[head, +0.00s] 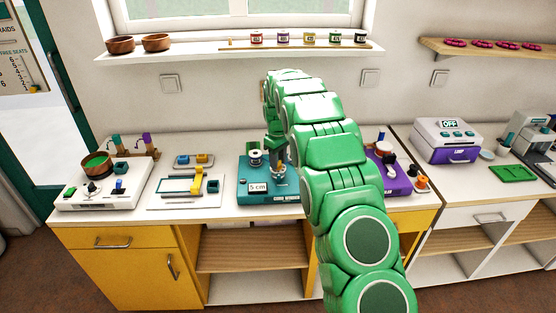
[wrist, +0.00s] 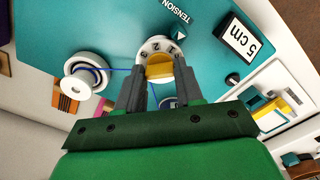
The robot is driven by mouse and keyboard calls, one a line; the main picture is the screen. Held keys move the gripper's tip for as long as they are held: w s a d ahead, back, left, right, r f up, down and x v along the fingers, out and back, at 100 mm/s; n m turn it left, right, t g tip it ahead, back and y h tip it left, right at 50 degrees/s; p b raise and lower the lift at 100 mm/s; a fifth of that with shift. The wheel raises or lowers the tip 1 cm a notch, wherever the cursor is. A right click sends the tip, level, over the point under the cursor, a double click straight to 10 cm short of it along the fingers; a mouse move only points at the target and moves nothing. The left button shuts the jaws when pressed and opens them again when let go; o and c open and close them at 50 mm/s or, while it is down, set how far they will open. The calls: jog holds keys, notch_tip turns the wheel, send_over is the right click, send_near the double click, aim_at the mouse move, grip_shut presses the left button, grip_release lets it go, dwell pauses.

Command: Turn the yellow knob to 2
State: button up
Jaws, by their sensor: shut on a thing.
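The yellow knob (wrist: 160,68) sits on a white dial (wrist: 153,45) with dark numerals, on the teal board (wrist: 118,28). The printed word TENSION and a small white triangle (wrist: 181,35) are beside the dial; the numeral nearest the triangle looks like 1. My gripper (wrist: 159,82) has one finger on each side of the yellow knob and is shut on it. The fingers cover part of the dial.
A white spool (wrist: 83,78) with blue thread stands beside the dial, the thread running toward my gripper. A "5 cm" display (wrist: 239,38) and a black knob (wrist: 232,79) are on the same board. White boards (head: 195,197) lie to the left, a purple one (head: 392,180) to the right.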

jog(key=m, duration=0.4)
jog(key=shift+m, duration=2.2)
jog(key=o, duration=1)
jog(key=shift+o, duration=0.2)
notch_tip(320, 180, up, 8)
jog(key=shift+f, duration=0.1)
